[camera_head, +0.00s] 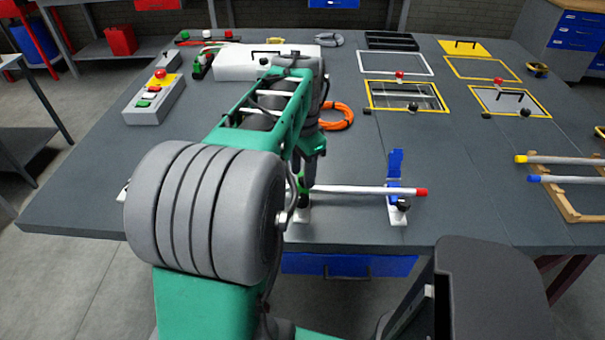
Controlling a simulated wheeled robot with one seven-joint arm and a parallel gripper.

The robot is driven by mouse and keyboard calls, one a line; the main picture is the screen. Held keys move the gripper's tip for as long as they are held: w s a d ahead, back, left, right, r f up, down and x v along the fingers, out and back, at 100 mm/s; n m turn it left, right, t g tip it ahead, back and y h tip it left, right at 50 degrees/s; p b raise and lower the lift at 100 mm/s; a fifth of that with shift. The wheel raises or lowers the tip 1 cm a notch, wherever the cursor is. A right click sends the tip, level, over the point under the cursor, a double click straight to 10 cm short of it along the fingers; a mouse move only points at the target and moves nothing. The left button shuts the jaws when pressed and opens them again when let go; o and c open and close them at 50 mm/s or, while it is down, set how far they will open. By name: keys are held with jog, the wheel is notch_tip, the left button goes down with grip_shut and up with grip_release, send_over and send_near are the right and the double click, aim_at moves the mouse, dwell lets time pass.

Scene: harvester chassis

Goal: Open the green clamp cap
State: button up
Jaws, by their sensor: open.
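A pale rod with a red end (370,191) lies across clamps near the table's front edge. The green clamp (303,203) stands on a white base under my arm. Only a little of its green part shows, so I cannot tell how its cap sits. My gripper (306,182) points down right over the green clamp, with its jaws open. My arm hides much of it, and I cannot tell whether the fingers touch the cap. To the right, the blue clamp (396,165) has its blue cap raised upright above the rod, with a black knob at its base.
A grey button box (155,98) stands at the left. A white block (262,64) and an orange cable coil (335,117) lie behind my arm. Yellow-framed panels (408,96) lie at the back right. A wooden rack with colored-tip rods (565,180) is at the right edge.

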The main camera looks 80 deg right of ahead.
jog(key=shift+f, duration=0.5)
grip_shut()
dwell(1.1)
